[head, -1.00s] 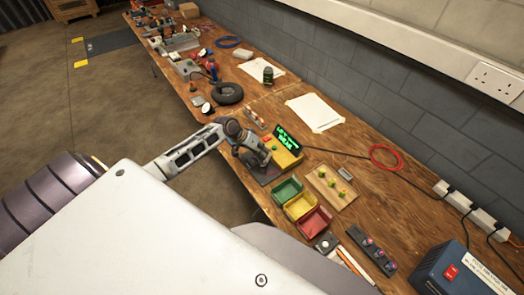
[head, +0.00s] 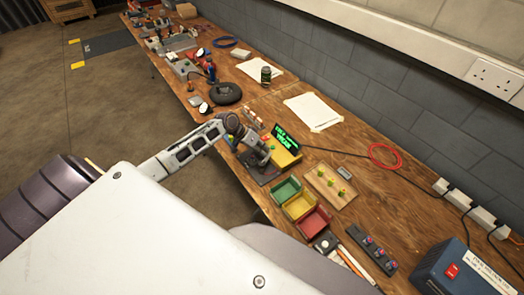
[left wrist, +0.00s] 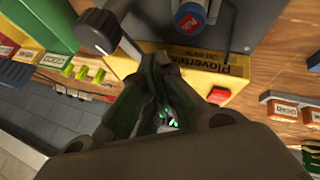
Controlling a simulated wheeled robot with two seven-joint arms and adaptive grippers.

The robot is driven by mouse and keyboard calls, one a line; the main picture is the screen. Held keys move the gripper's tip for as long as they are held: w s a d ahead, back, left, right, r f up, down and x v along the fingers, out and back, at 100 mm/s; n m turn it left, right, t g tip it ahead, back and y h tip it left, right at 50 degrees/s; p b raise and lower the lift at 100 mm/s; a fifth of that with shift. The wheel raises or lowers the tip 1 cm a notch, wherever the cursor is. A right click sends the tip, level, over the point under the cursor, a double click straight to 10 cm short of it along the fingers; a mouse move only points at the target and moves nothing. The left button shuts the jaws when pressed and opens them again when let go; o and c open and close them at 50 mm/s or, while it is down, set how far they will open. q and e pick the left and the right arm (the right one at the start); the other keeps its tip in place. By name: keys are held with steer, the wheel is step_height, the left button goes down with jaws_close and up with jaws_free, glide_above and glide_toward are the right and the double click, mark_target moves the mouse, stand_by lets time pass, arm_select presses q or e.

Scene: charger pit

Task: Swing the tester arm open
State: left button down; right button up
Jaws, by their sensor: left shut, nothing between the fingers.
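The yellow tester (head: 286,158) with a lit green display (head: 287,138) stands on the bench, beside my left gripper (head: 262,160). In the left wrist view the tester's yellow face (left wrist: 205,72) has a label and a red button (left wrist: 218,96). Its dark plate (left wrist: 235,38) holds a cylinder with a blue top (left wrist: 188,20). The tester arm, a metal lever with a dark round knob (left wrist: 97,32), lies at the upper left. My left gripper (left wrist: 157,85) is shut and empty, in front of the yellow face. I cannot tell whether it touches the lever. My right gripper is out of view.
Green (head: 286,190), yellow (head: 299,205) and red (head: 314,224) bins stand close to the tester. A wooden board with green-yellow pieces (head: 330,186) lies beside them. A black cable runs behind the tester.

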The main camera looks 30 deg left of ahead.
arm_select(q)
steer(key=shift+w+d+m+g+h+b, duration=0.2)
steer(key=shift+d+m+g+b, duration=0.15)
steer(key=shift+m, duration=0.3)
steer(key=shift+w+d+m+g+h+b, duration=0.1)
steer(key=shift+d+m+g+h+b, duration=0.2)
steer(key=shift+m, duration=0.35)
steer(key=shift+d, duration=0.55)
steer(key=shift+p, duration=0.3)
steer(key=shift+a, duration=0.1)
steer(key=shift+s+a+p, duration=0.4)
steer(key=shift+a, duration=0.1)
steer(key=shift+r, duration=0.1)
